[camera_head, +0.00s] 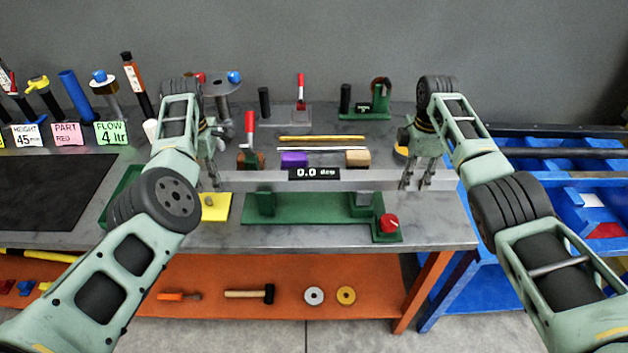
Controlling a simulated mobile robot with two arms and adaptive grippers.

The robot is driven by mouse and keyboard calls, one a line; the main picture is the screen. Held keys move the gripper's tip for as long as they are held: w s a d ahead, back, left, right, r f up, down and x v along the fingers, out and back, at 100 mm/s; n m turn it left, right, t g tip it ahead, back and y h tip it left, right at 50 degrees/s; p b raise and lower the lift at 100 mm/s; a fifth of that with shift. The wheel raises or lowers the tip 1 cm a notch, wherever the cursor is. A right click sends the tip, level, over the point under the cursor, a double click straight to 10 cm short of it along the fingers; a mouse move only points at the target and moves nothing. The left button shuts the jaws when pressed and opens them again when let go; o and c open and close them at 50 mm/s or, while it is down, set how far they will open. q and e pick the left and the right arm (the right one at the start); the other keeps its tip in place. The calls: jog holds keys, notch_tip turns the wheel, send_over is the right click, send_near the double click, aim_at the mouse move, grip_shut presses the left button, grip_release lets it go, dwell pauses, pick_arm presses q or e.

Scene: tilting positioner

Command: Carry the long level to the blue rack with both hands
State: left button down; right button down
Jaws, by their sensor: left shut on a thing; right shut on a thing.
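The long level (350,179) is a grey bar with a black display reading 0.0 deg. It spans the workbench horizontally in the head view and looks level. My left gripper (215,182) is shut on its left end. My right gripper (414,182) is shut on it near its right end. The bar passes in front of or over a green fixture (310,207); I cannot tell whether they touch. The blue rack (568,183) stands at the right, beyond the bench's right edge, partly hidden by my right arm.
The grey bench (340,237) holds a red knob (388,222), a yellow pad (216,207), a purple block (294,159) and a red-handled clamp (250,130). A dark mat (50,190) lies at left. An orange shelf (210,275) below holds a hammer (250,292) and rings.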

dwell(0.5)
